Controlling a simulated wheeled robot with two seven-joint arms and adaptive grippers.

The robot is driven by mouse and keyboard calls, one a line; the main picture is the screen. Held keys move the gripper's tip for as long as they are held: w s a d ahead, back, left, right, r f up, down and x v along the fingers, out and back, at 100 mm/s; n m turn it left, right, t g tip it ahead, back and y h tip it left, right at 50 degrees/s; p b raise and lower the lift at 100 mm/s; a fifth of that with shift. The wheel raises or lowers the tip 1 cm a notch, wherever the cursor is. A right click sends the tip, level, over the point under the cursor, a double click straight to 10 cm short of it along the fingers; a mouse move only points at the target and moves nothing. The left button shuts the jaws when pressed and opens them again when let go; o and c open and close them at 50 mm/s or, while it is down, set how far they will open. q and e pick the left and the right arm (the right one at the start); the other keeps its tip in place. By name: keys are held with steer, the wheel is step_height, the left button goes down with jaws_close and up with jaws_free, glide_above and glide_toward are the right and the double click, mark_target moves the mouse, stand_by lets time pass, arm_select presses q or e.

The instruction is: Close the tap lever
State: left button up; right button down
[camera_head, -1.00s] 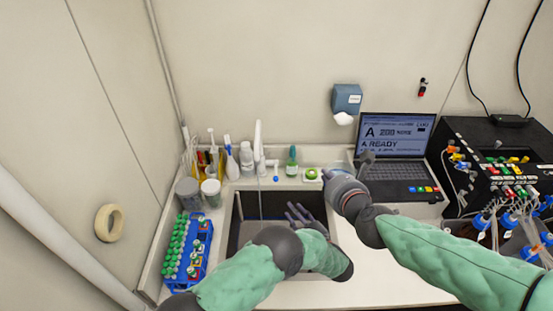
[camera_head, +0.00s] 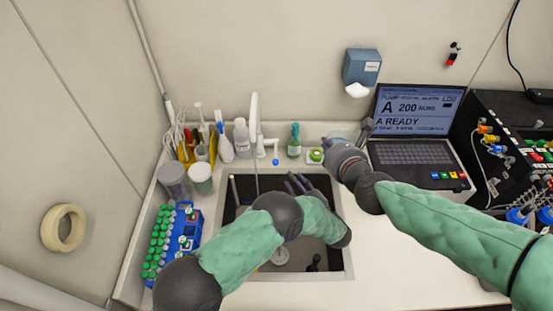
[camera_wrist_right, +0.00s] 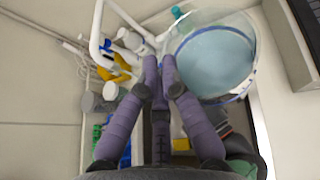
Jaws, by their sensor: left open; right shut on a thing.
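The white tap (camera_head: 254,125) stands behind the sink, and a thin pale streak, which looks like water, hangs below its spout. Its lever, with a blue end (camera_head: 275,161), sticks out to the right of the tap; a blue part also shows by the white tap in the right wrist view (camera_wrist_right: 107,45). My left gripper (camera_head: 306,184) is open and empty over the sink, in front and to the right of the lever, apart from it. My right gripper (camera_head: 345,150) is shut on a clear beaker (camera_wrist_right: 214,58) holding pale blue liquid, right of the sink's back edge.
Bottles (camera_head: 242,137) and a green-capped bottle (camera_head: 294,141) flank the tap. Grey and white jars (camera_head: 200,177) and a blue tube rack (camera_head: 187,240) stand left of the sink (camera_head: 348,262). A laptop (camera_head: 412,150) stands right. The front right counter (camera_head: 400,262) is clear.

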mark_target(276, 158)
steer(key=shift+w+f, duration=0.15)
arm_select(q)
steer(key=x, duration=1.2)
steer(key=shift+f, duration=0.1)
arm_select(e)
steer(key=shift+r, duration=0.2)
